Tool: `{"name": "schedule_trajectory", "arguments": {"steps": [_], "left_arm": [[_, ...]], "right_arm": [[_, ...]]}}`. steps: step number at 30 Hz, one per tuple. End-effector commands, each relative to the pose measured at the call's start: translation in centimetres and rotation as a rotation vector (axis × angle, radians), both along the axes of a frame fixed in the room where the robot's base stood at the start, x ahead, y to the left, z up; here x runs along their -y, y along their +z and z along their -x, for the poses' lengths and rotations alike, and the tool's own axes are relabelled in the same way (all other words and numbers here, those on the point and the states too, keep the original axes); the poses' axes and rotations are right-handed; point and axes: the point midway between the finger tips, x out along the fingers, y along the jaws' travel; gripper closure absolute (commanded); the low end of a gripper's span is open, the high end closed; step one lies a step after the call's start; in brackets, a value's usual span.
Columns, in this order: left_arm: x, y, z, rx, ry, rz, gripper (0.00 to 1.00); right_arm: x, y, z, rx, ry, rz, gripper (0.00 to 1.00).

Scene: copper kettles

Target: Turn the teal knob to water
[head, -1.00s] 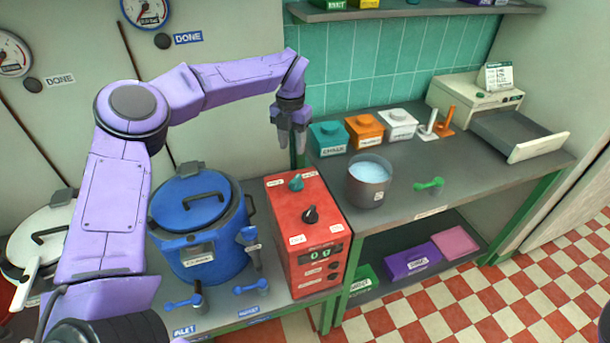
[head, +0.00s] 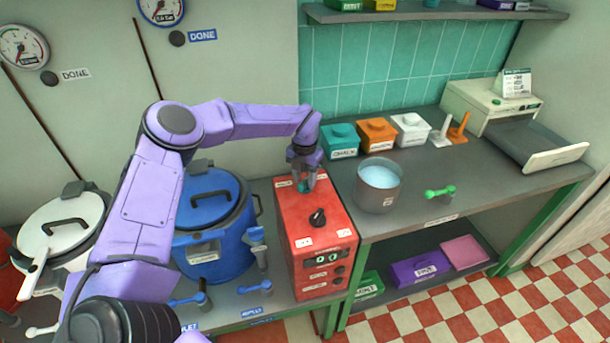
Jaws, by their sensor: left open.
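The teal knob (head: 302,187) sits on the top of the red control box (head: 318,228), toward its back. A black knob (head: 317,217) is in front of it on the same box. My left gripper (head: 303,184) points down over the teal knob with its fingers apart, one on either side as far as I can see. The fingers hide much of the knob, and I cannot tell whether they touch it. The small labels beside the knob are too small to read. My right gripper is out of view.
A blue kettle (head: 212,225) stands left of the box and a white kettle (head: 60,225) further left. A pot of pale blue liquid (head: 378,185), a green scoop (head: 440,192) and teal, orange and white boxes stand on the counter (head: 480,180) to the right.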

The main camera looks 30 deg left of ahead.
Motion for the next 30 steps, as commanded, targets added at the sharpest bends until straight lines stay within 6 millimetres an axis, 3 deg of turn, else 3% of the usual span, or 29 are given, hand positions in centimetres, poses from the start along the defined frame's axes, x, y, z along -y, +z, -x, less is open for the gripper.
{"name": "schedule_trajectory", "arguments": {"steps": [5, 6, 9, 20, 30], "left_arm": [[0.0, 0.0, -0.1, 0.001, -0.001, 0.000, 0.61], [0.0, 0.0, -0.1, 0.001, -0.001, 0.000, 0.74], [0.0, 0.0, -0.1, 0.001, -0.001, 0.000, 1.00], [0.0, -0.2, -0.1, 0.002, 0.033, 0.000, 1.00], [0.0, -0.5, -0.1, 0.004, 0.250, 0.000, 1.00]], "right_arm": [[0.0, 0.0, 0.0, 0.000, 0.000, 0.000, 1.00], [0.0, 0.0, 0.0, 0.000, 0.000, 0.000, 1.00], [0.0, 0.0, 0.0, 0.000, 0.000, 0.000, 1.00], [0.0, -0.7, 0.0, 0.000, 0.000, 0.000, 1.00], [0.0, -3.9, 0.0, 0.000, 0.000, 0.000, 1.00]]}}
